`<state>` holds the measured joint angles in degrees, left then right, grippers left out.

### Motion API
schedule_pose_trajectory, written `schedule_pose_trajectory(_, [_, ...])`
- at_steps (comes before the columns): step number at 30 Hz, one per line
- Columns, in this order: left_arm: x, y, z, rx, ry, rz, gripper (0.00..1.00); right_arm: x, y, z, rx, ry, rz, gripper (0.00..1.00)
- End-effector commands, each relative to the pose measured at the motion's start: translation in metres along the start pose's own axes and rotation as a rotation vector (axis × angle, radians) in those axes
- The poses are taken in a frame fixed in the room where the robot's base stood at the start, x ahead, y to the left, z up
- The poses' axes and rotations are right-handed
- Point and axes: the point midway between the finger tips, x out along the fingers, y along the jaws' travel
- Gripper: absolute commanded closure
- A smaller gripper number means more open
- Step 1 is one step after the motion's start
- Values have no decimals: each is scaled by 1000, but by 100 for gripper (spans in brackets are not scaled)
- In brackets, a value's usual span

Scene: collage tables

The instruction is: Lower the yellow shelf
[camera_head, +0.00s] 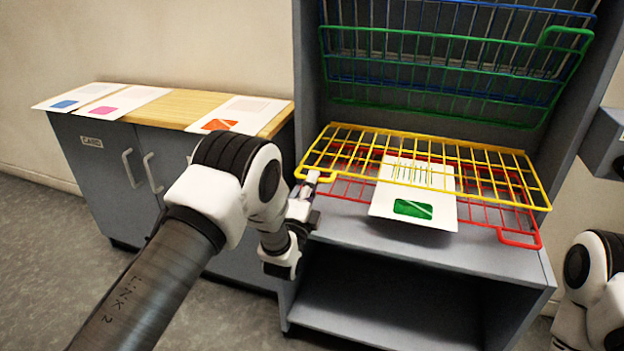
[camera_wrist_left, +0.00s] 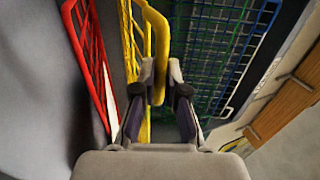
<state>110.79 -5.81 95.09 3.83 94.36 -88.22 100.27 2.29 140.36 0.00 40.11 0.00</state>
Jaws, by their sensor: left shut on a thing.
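The yellow shelf (camera_head: 500,168) is a wire rack in the grey cabinet, lying close to level just above the red shelf. My left gripper (camera_head: 307,188) is at the yellow shelf's front left corner, where its handle loop sticks out. In the left wrist view the fingers (camera_wrist_left: 160,85) are shut on the yellow handle (camera_wrist_left: 158,32). My right gripper is out of view; only part of my right arm shows at the lower right edge.
The red shelf (camera_head: 518,238) lies low under the yellow one. A white sheet with a green picture (camera_head: 414,222) lies on the red shelf. Green (camera_head: 440,40) and blue racks are tilted up above. A wood-topped cabinet (camera_head: 165,108) with several sheets stands at left.

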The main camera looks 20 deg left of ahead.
Motion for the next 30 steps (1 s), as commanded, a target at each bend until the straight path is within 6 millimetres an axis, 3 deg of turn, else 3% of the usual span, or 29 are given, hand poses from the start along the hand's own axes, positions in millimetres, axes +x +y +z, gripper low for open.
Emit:
schedule_pose_trajectory(3, [-3, 9, 1, -1, -2, 10, 100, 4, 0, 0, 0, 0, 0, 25])
schedule_pose_trajectory(15, [-6, 15, 0, 0, 0, 23, 100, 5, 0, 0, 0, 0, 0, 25])
schedule_pose_trajectory(16, [-6, 15, 0, 0, 0, 23, 78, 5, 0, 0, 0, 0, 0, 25])
schedule_pose_trajectory(30, [-5, 13, 0, 0, -1, 18, 78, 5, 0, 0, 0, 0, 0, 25])
